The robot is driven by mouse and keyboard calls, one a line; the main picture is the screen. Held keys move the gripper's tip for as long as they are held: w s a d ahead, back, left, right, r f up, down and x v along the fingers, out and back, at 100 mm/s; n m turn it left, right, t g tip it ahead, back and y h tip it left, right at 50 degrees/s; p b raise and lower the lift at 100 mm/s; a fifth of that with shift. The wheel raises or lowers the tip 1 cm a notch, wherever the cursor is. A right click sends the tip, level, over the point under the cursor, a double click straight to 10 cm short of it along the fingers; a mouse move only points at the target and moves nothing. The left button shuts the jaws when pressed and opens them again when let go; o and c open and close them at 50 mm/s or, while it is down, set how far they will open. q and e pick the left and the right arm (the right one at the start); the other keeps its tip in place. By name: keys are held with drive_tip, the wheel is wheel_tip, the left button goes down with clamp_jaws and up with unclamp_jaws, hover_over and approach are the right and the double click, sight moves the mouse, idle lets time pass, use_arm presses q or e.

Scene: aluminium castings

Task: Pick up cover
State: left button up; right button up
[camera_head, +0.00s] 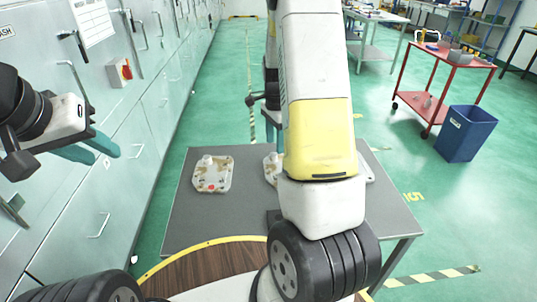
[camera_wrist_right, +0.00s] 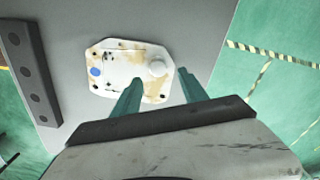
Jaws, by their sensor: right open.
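In the head view a pale casting cover with brown patches and a red dot (camera_head: 212,175) lies flat on the grey table. A second pale cover (camera_head: 270,168) lies to its right, mostly hidden behind my right arm. In the right wrist view a pale cover with a blue dot and a round boss (camera_wrist_right: 122,67) lies below my right gripper (camera_wrist_right: 159,84). That gripper is open and empty. Its left finger overlaps the cover in the picture; the right one shows just past its edge. My left gripper (camera_head: 105,154) is open and empty, beside the cabinets, away from the table.
The grey table (camera_head: 185,225) has bare surface around the red-dot cover. A dark bar (camera_wrist_right: 30,72) shows at the left of the wrist view. Grey cabinets (camera_head: 150,110) line the left. A red cart (camera_head: 440,75) and a blue bin (camera_head: 466,135) stand at right.

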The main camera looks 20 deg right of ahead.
sight(275, 154)
wheel_tip(275, 154, down, 4)
drive_tip(key=shift+s+a+f, duration=0.1)
drive_tip(key=shift+s+f, duration=0.05)
drive_tip(key=shift+f, duration=0.1)
drive_tip(key=shift+c, duration=0.4)
clamp_jaws()
